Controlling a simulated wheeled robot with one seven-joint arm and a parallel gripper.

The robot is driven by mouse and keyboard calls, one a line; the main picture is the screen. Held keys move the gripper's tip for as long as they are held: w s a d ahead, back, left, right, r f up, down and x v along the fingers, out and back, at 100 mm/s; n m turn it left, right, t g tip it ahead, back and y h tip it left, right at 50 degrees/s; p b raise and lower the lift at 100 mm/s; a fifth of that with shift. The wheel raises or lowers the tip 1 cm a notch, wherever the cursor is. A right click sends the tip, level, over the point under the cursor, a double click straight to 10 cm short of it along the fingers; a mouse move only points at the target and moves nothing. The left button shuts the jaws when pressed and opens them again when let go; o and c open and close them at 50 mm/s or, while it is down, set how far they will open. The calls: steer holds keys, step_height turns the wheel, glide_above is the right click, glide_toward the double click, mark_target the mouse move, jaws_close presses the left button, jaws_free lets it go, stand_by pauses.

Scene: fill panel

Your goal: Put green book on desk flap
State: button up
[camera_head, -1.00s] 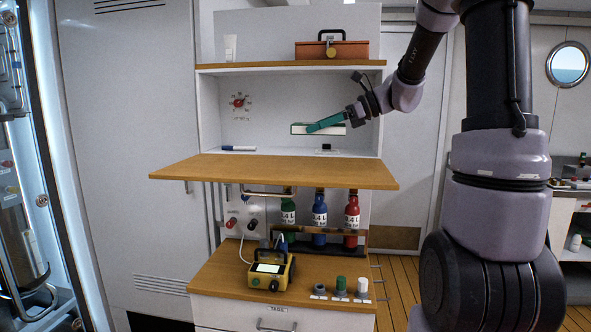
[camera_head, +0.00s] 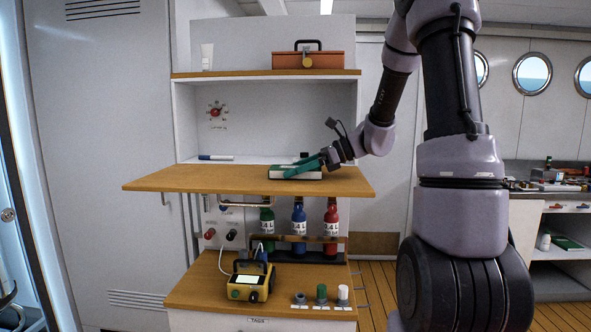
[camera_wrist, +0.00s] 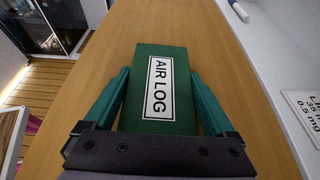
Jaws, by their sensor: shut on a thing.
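The green book (camera_head: 296,173), labelled "AIR LOG", is at the right part of the wooden desk flap (camera_head: 200,179), lying flat on it or just above; I cannot tell if it touches. In the wrist view the book (camera_wrist: 178,72) sits between the two teal fingers of my gripper (camera_wrist: 162,105), over the flap's wood (camera_wrist: 95,70). In the head view my gripper (camera_head: 308,166) reaches in from the right and is shut on the book. The book's underside is hidden.
A red toolbox (camera_head: 307,60) and a white tube (camera_head: 207,57) stand on the upper shelf. Gas bottles (camera_head: 299,222) stand below. The flap's left half is clear.

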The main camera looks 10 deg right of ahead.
steer(key=o, duration=1.5)
steer(key=shift+f, duration=0.1)
